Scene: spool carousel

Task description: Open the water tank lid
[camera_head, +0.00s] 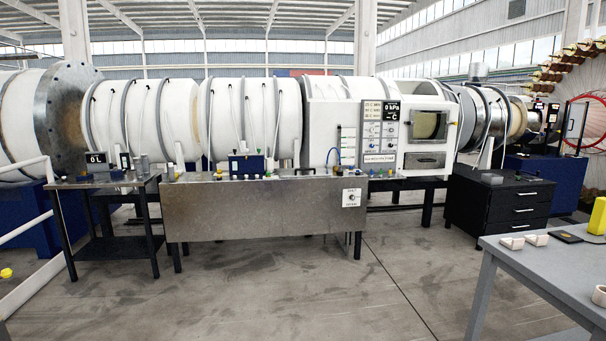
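My gripper is not in view. No part is plainly a water tank lid at this distance. A dark box with a "0 L" display (96,158) stands on the small black-legged table (110,183) at the left, beside small grey cylinders (141,165). A long grey metal bench with a closed front panel (265,212) stands in the middle, and a small blue box (246,165) is on its top. I cannot tell which of these, if any, is the tank, or whether a lid is open or shut.
Large white cylinders (250,108) run along the back, with a control panel (375,130) and a windowed box (428,125). A black drawer cabinet (500,200) stands right of the bench. A grey table (540,268) fills the right foreground; a white railing (25,230) is at left. Middle floor is clear.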

